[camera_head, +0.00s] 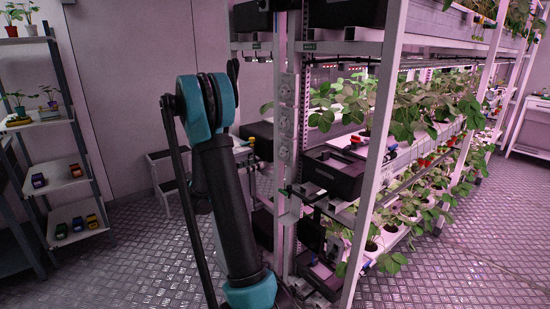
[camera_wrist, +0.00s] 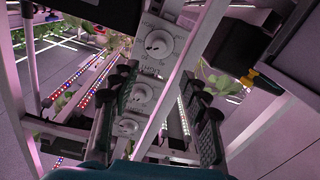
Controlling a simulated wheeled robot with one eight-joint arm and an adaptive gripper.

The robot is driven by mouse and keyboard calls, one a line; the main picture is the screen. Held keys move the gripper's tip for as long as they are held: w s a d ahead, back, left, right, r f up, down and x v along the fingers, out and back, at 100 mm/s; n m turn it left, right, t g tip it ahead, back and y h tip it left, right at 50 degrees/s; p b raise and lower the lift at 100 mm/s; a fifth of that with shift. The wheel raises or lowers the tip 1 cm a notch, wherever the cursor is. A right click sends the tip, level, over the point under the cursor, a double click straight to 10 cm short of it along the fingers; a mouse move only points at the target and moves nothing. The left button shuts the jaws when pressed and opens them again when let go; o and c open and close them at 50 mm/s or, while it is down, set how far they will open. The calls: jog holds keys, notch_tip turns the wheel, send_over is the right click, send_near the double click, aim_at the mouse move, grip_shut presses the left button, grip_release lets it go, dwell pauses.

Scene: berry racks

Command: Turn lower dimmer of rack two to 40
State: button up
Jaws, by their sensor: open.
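In the head view a white strip with round dimmer dials is fixed to the near end of the rack (camera_head: 374,130). The upper dial (camera_head: 286,88), middle dial (camera_head: 285,126) and lower dial (camera_head: 284,153) show there. In the wrist view a large dial (camera_wrist: 158,45) is at the top, a second dial (camera_wrist: 140,96) below it and a smaller one (camera_wrist: 127,126) lowest. Their settings are too small to read. My gripper (camera_wrist: 157,88) is open, with its dark fingers on either side of the dial strip. I cannot tell whether it touches a dial. In the head view it is hidden.
Black boxes (camera_head: 330,172) and rack posts stand close to the dials. A yellow-and-black part (camera_wrist: 249,76) is at right in the wrist view. A shelf with small plants (camera_head: 66,182) stands at far left. Floor (camera_head: 130,262) is clear between.

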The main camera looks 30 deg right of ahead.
aim_at(281, 155)
jog(key=d, duration=0.4)
jog(key=w+d, duration=0.1)
jog(key=d, duration=0.8)
jog(key=shift+w+d, duration=0.15)
jog(key=shift+d, duration=0.05)
jog(key=shift+c, duration=0.5)
grip_shut()
